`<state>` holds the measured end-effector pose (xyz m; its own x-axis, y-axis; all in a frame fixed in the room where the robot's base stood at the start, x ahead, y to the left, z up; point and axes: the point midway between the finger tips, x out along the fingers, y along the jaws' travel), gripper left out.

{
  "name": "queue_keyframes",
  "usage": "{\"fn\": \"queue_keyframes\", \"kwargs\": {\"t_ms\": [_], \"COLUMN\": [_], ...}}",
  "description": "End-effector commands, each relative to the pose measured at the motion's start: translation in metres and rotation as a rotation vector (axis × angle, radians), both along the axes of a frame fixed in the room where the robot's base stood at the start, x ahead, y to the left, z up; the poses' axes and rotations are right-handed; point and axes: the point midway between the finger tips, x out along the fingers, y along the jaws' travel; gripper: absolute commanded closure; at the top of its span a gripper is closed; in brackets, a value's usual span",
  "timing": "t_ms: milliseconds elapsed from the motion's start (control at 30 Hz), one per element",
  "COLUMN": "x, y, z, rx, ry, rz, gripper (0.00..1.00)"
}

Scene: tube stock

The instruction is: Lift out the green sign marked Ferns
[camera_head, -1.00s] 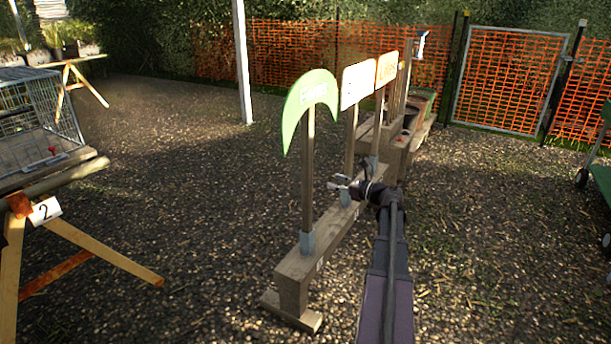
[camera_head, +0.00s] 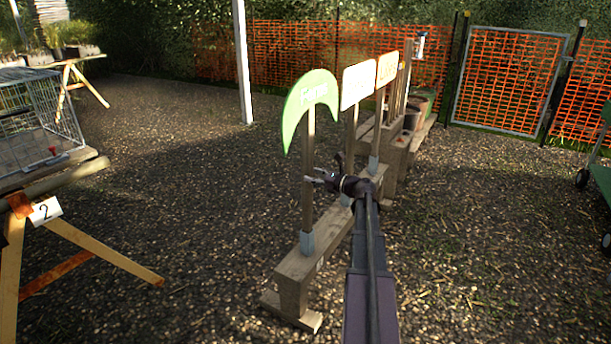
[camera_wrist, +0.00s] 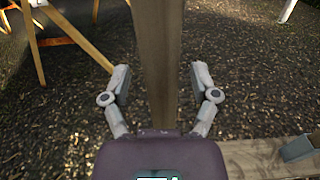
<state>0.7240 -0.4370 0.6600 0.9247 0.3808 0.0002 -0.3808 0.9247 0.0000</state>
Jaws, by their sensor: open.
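The green crescent-shaped sign (camera_head: 303,98) marked Ferns tops a wooden post (camera_head: 307,205). The post stands upright in a grey metal socket (camera_head: 307,243) on a low timber beam (camera_head: 296,268). My gripper (camera_head: 315,179) is at the post, about midway between sign and socket. In the wrist view, the post (camera_wrist: 158,60) passes upright between the two open fingers of my gripper (camera_wrist: 160,88). Gaps show between each finger and the post. The sign and the post's foot are out of the wrist view.
A wire cage (camera_head: 40,110) sits on a trestle at left. Orange mesh fence (camera_head: 290,55) closes the back.

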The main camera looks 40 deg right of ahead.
Motion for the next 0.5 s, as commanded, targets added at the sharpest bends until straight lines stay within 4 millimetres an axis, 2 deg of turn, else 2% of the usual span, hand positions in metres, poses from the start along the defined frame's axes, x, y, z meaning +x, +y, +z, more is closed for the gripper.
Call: {"fn": "queue_keyframes", "kwargs": {"t_ms": [200, 500], "x": [0.0092, 0.0102], "y": [0.0041, 0.0046], "z": [0.0000, 0.0000], "rx": [0.000, 0.000], "ry": [0.000, 0.000], "rz": [0.001, 0.001], "gripper": [0.23, 0.23]}}
